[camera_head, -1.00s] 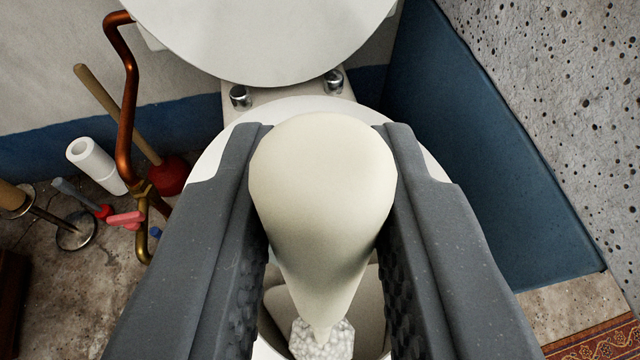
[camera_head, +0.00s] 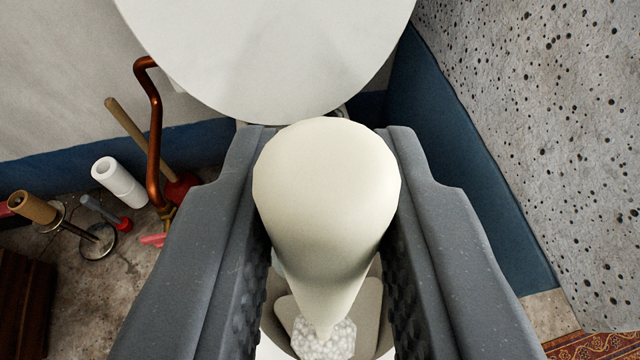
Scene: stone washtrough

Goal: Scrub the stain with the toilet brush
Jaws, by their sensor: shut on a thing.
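My gripper (camera_head: 325,200) is shut on the toilet brush (camera_head: 325,190), its fingers on either side of the cream handle. The handle's broad end faces the camera and its narrow end points down. The white bristle head (camera_head: 322,338) shows below, over or inside the toilet bowl (camera_head: 275,350); whether it touches the bowl I cannot tell. The bowl is mostly hidden by the gripper and the handle. No stain can be made out in the visible part of the bowl.
The raised toilet lid (camera_head: 270,55) stands behind the bowl. A copper pipe (camera_head: 154,130), a plunger (camera_head: 130,125), white rolls (camera_head: 118,182) and a metal stand (camera_head: 98,241) are at left. A pitted stone wall (camera_head: 540,130) is at right, a patterned rug (camera_head: 600,345) at lower right.

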